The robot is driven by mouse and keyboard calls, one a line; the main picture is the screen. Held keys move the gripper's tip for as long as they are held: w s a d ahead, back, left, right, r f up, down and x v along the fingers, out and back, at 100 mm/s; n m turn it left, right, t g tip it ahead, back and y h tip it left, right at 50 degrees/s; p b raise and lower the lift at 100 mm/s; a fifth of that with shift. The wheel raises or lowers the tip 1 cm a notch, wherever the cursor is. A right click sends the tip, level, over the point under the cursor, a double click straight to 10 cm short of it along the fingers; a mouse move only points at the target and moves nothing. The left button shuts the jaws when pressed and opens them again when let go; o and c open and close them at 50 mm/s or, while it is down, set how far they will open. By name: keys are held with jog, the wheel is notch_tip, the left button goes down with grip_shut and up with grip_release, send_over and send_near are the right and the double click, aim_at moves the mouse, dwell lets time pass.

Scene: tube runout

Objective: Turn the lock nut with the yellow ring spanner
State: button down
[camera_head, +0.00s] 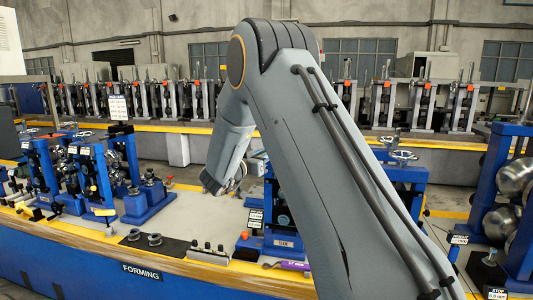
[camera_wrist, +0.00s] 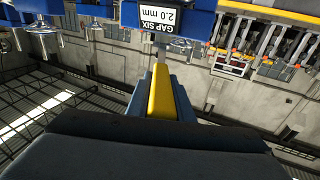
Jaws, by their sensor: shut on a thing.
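The yellow ring spanner (camera_wrist: 163,95) shows in the wrist view as a yellow bar running away from me. My gripper (camera_wrist: 166,100) is shut on it, with a dark blue finger on each side. The spanner's far end lies just below a blue block with a white "GAP SIX 2.0 mm" label (camera_wrist: 179,22), close to a thin upright rod. I cannot make out the ring or the lock nut, nor whether they touch. In the head view my wrist (camera_head: 222,178) hangs over the bench; the fingers and spanner are not clear there.
Blue roll stands (camera_head: 98,170) fill the bench's left, and another blue stand (camera_head: 400,180) is partly hidden by my arm. A dark mat with rings (camera_head: 155,240) and a purple-handled tool (camera_head: 293,265) lie along the front edge. Some pale bench top between is bare.

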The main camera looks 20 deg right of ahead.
jog(key=shift+s+d+t+y, duration=0.15)
jog(key=shift+s+t+y, duration=0.15)
jog(key=shift+t, duration=0.1)
jog(key=shift+r+p, duration=0.35)
jog(key=shift+r, duration=0.05)
dwell(0.4)
jog(key=shift+r+p, duration=1.4)
jog(key=shift+r, duration=0.3)
jog(key=shift+r+p, duration=0.35)
jog(key=shift+r, duration=0.25)
jog(key=shift+r+p, duration=1.5)
jog(key=shift+r, duration=1)
